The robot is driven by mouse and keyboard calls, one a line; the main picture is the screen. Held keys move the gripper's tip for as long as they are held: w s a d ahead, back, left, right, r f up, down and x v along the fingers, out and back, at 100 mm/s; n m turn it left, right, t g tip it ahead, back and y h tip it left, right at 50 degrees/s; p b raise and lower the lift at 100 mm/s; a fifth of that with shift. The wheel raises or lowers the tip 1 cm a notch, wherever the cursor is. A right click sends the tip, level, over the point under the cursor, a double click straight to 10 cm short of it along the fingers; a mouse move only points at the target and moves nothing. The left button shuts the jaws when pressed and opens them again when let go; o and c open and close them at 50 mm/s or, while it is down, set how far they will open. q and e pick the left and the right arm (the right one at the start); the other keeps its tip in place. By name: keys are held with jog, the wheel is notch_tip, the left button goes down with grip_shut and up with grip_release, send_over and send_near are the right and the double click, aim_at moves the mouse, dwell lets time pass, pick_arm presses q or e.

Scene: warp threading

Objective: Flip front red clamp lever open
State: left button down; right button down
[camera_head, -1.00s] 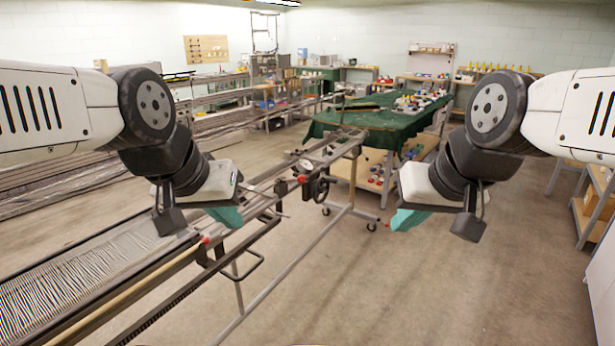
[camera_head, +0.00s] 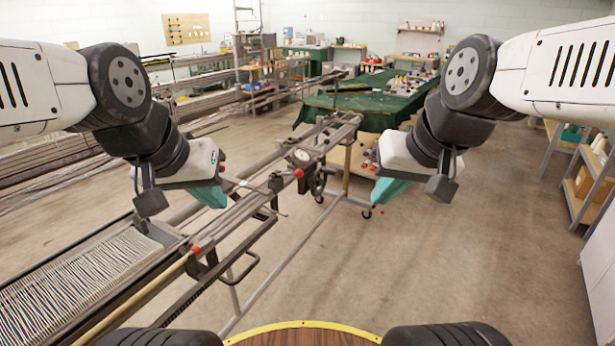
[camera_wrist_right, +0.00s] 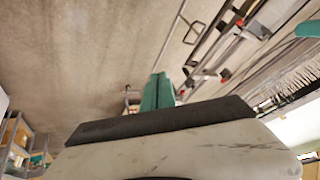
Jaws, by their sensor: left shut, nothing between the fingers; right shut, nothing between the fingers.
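Two red clamp ends show on the loom frame in the head view: a nearer one (camera_head: 196,249) by the warp threads, and a farther one (camera_head: 298,173) close to a round dial. Small red spots (camera_wrist_right: 225,74) also show on the frame in the right wrist view. My left gripper (camera_head: 212,197), with teal fingers, is shut and empty above the loom rails. My right gripper (camera_head: 388,192) is shut and empty, to the right of the loom over open floor. Neither gripper touches a clamp.
The warp threads (camera_head: 75,290) stretch over the loom at the lower left. A table with a green cloth (camera_head: 365,108) stands behind the loom. Shelves (camera_head: 580,195) stand at the right. The floor (camera_head: 480,260) between loom and shelves is clear.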

jog(key=w+a+f+m+g+y, duration=0.1)
jog(key=w+a+f+m+y, duration=0.2)
jog(key=w, duration=0.5)
jog(key=w+a+f+m+g+y, duration=0.15)
jog(key=w+m, duration=0.25)
jog(key=w, duration=0.5)
jog(key=w+a+f+m+g+y, duration=0.15)
jog(key=w+f+m, duration=0.25)
jog(key=w, duration=0.4)
jog(key=w+d+f+m+t+y, duration=0.2)
jog(key=w+f+m, duration=0.3)
jog(key=w+f, duration=0.3)
jog(key=w+d+f+m+t+y, duration=0.2)
jog(key=w+f+m, duration=0.3)
jog(key=w+f, duration=0.3)
jog(key=shift+w+d+f+m+t+y, duration=0.15)
jog(key=shift+d+f+m+t+y, duration=0.2)
jog(key=shift+d+f+t, duration=0.3)
jog(key=w+a, duration=0.4)
jog(key=a, duration=0.6)
jog(key=shift+w+a+r, duration=0.25)
jog(key=shift+w+r, duration=0.1)
jog(key=shift+w, duration=0.05)
